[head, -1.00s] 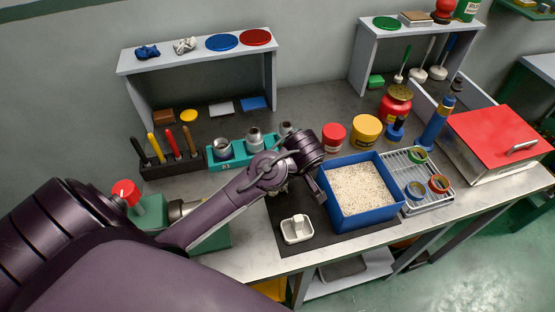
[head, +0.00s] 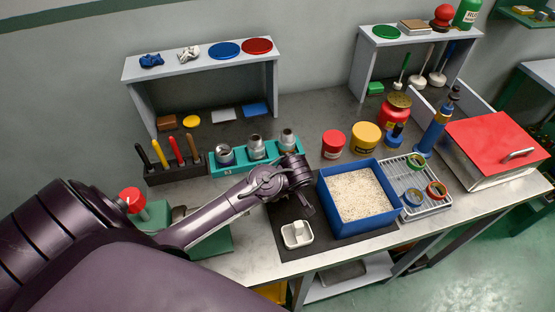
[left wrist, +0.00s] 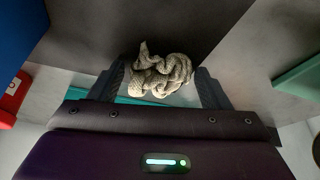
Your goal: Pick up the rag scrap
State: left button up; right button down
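The rag scrap (left wrist: 160,72) is a beige-grey, crumpled, knotted piece of cloth in the left wrist view. It lies between the two fingertips of my left gripper (left wrist: 162,78) and nearly fills the gap. The fingers stand wide apart; whether they touch the cloth is not clear. In the head view my left gripper (head: 303,192) points down over the left part of the dark mat (head: 285,212), and the arm hides the rag scrap. My right gripper is not in view.
A blue bin of pale granules (head: 345,228) stands just right of the gripper, a white tray (head: 297,235) in front of it. Behind is a teal rack (head: 235,165) with metal fittings. The green vise (head: 215,240) is partly under my arm.

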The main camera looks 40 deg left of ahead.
pick_arm(q)
jog(key=c, duration=0.7)
jog(key=shift+c, duration=0.4)
notch_tip(320, 180, up, 10)
jog(key=b, duration=0.1)
jog(key=shift+b, duration=0.35)
